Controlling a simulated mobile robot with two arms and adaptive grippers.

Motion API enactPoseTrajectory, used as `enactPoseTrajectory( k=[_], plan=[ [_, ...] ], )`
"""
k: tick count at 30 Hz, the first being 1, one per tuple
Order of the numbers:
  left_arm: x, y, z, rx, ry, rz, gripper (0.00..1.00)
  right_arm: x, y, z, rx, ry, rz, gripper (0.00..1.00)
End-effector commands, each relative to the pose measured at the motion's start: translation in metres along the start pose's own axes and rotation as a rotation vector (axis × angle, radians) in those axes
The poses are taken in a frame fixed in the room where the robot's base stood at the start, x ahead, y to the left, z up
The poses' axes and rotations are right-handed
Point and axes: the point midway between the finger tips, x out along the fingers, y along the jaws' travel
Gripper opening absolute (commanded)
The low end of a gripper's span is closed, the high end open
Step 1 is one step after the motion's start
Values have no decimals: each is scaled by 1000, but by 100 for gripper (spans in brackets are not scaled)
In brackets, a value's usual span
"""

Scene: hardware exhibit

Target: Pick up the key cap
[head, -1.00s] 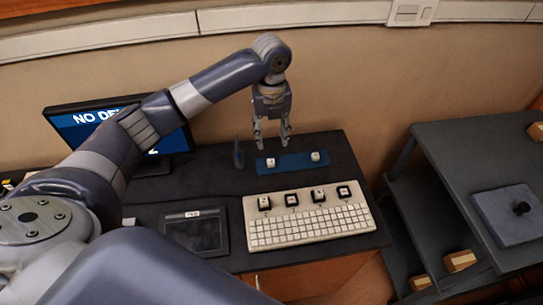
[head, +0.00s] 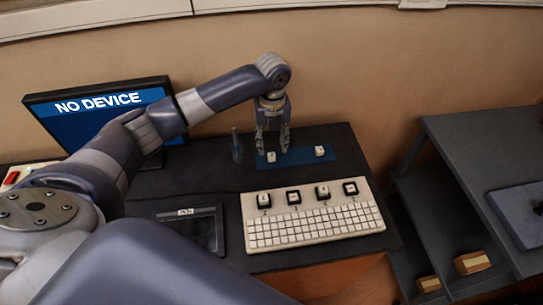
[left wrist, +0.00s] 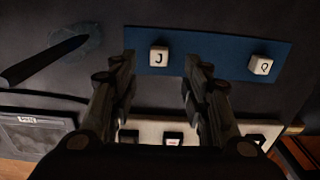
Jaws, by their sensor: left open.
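Two white key caps lie on a blue mat (head: 298,161) on the dark desk. The left key cap (head: 271,157) shows the letter J in the left wrist view (left wrist: 159,56). The other key cap (head: 319,151) shows a letter like Q or O in the left wrist view (left wrist: 260,65). My left gripper (head: 272,150) is open and points down at the mat, near the J cap. In the left wrist view the J cap is seen between the two fingers (left wrist: 158,62), toward the far side. My right gripper is not in view.
A white keyboard (head: 313,222) with several larger keys along its top stands in front of the mat. A dark tablet-like device (head: 195,232) lies left of it. A thin tool (head: 236,146) stands left of the mat. A monitor (head: 105,112) reads "NO DEVICE". A grey shelf unit (head: 480,140) is at right.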

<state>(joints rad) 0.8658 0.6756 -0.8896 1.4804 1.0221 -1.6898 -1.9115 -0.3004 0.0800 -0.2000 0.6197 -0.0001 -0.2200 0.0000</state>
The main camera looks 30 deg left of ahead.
Motion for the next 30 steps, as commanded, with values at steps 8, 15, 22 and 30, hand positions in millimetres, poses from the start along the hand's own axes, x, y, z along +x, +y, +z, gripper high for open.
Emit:
enactPoseTrajectory(
  k=[8, 15, 22, 30],
  plan=[
    [37, 2, 6, 0, 2, 2, 43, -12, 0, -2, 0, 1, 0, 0],
    [51, 2, 6, 0, -1, 1, 43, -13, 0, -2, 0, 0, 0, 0],
    [51, 2, 6, 0, -2, 0, 30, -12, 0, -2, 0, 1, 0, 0],
    [51, 2, 6, 0, -2, 0, 12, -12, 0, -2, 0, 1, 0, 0]
  ],
)
